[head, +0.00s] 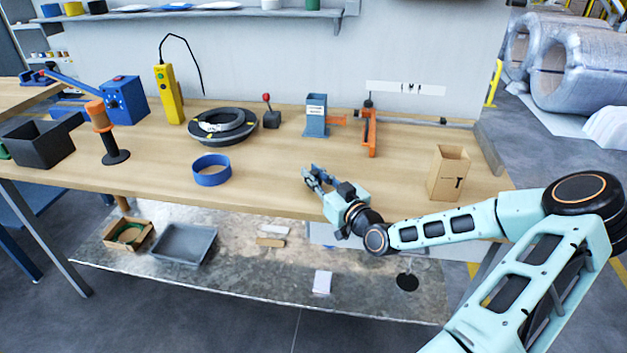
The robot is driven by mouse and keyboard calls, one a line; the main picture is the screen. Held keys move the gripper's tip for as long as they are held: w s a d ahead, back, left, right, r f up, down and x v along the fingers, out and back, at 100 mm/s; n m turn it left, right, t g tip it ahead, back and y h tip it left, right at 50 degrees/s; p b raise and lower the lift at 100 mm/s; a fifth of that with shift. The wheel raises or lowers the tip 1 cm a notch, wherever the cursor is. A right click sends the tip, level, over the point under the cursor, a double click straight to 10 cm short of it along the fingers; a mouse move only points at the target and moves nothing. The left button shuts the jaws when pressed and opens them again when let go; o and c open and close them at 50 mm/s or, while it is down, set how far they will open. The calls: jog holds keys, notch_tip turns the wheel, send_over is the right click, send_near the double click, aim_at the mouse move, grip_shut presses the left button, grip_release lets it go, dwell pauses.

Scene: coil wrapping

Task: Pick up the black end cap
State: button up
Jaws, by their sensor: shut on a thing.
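My gripper (312,177) is over the front middle of the wooden bench (270,180), with its fingers pointing left and away from me. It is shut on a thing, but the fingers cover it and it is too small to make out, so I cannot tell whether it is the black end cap. No black end cap shows clearly elsewhere on the bench. A dark round patch (407,281) shows on the lower shelf; I cannot tell whether it is a disc or a hole.
Left of my gripper are a blue ring (211,178) and a black coil (250,137). A blue-grey dispenser (316,122) and an orange clamp (370,133) stand behind it. A cardboard box (446,175) stands to the right. The bench between is mostly clear.

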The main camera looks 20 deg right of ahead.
jog(key=shift+r, duration=0.7)
jog(key=s+r+p, duration=0.6)
jog(key=s+r, duration=0.5)
jog(key=s, duration=0.3)
jog(key=shift+d+r, duration=0.15)
jog(key=shift+r, duration=0.2)
